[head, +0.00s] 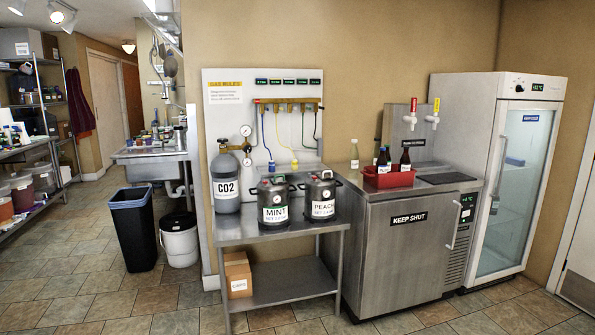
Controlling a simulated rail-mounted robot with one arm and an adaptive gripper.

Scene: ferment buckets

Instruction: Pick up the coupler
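Coloured hoses hang from a brass manifold (288,103) on the white wall panel. The yellow hose (280,132) ends in a small yellow fitting (294,163), which looks like a coupler, just above the kegs. The blue hose (266,132) ends in a small blue-and-grey fitting (271,166) to its left. I cannot tell which fitting is the coupler, or whether either touches a keg. The MINT keg (273,213) and the PEACH keg (322,209) stand upright on a steel table (287,235). My gripper is not in view.
A grey CO2 cylinder (226,190) with gauges stands left of the kegs. A steel cabinet (400,248) marked KEEP SHUT, with a red crate (388,179) and bottles, stands right. A glass-door fridge (515,170) is farther right. Bins (134,228) stand left; floor in front is clear.

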